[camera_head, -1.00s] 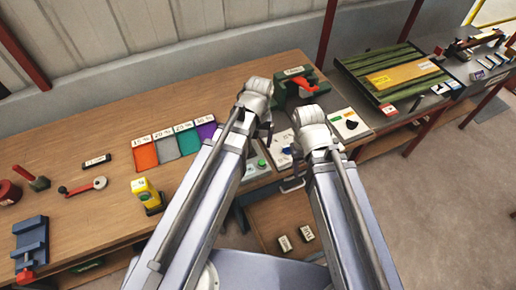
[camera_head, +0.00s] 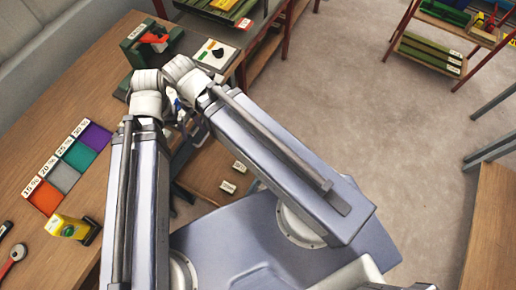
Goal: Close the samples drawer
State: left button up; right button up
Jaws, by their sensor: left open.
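The samples drawer (camera_head: 190,182) is pulled out from under the workbench, below the bench's front edge. It has a wooden floor, and two small labelled boxes (camera_head: 228,187) (camera_head: 240,167) lie in it. My arms cover part of the drawer and its near surroundings. My left gripper (camera_head: 181,122) is open, just beyond the two wrists and above the drawer's far side; it is small and partly covered. I cannot tell whether it touches anything. My right gripper is hidden behind its own arm.
A shelf rack (camera_head: 435,45) stands at the far right. Open floor (camera_head: 340,90) lies right of the bench.

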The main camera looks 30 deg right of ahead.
aim_at(202, 175)
jog(key=k+l+z, duration=0.3)
jog(key=k+l, duration=0.35)
jog(key=k, duration=0.15)
